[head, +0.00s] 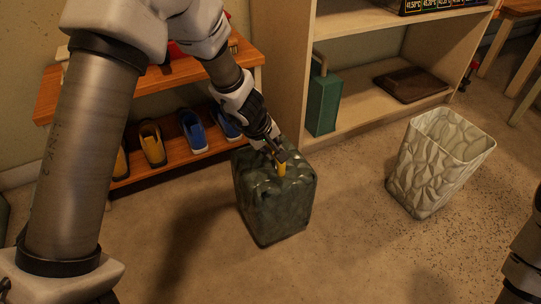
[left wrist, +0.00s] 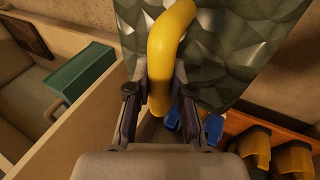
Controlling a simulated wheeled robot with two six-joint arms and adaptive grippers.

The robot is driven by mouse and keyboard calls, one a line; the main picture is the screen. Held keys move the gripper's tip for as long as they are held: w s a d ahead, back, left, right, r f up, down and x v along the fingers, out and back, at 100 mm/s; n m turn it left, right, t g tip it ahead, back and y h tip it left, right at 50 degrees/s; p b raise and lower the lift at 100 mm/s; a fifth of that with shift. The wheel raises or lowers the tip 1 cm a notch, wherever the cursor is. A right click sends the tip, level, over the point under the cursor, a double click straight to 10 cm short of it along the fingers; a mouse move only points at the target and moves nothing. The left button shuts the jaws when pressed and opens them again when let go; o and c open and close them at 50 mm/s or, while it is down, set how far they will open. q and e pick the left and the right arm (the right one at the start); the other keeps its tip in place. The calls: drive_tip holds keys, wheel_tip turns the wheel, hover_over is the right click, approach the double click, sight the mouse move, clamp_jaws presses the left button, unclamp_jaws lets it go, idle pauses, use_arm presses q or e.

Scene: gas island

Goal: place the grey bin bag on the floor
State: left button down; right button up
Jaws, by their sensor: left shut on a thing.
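The grey bin bag (head: 273,203) is a dark, crinkled, box-like bag with a yellow loop on top. In the head view it is upright over the floor (head: 345,250), in front of the shoe rack. I cannot tell whether its base touches the floor. My left gripper (head: 280,158) is at the top of the bag, shut on its yellow loop. The left wrist view shows the yellow loop (left wrist: 168,45) between the fingers of my left gripper (left wrist: 158,100), with the bag (left wrist: 225,50) beyond. My right gripper is not in view.
A pale crinkled bin (head: 441,160) stands on the floor to the right. A wooden shoe rack (head: 170,163) with several shoes is behind the bag. A shelf unit (head: 350,118) holds a green can (head: 325,103). The floor between bag and bin is clear.

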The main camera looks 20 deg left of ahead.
use_arm(q)
drive_tip(key=w+p, duration=0.3)
drive_tip(key=w+d+p, duration=0.1)
drive_tip(key=w+p, duration=0.2)
drive_tip(key=w, duration=0.1)
drive_tip(key=w+d+p, duration=0.1)
drive_tip(key=w+p, duration=0.2)
drive_tip(key=shift+w+d+f+p, duration=0.1)
drive_tip(key=shift+w+p, duration=0.05)
drive_tip(key=shift+p, duration=0.2)
drive_tip(key=b+x, duration=0.1)
drive_tip(key=x, duration=0.1)
drive_tip(key=b+x, duration=0.1)
drive_tip(key=x, duration=0.1)
drive_tip(key=shift+s+f, duration=0.3)
drive_tip(key=shift+s, duration=0.05)
drive_tip(key=shift+f+b, duration=0.15)
drive_tip(key=shift+b, duration=0.25)
drive_tip(key=c, duration=1)
unclamp_jaws()
drive_tip(key=shift+s, duration=0.1)
drive_tip(key=shift+c, duration=0.2)
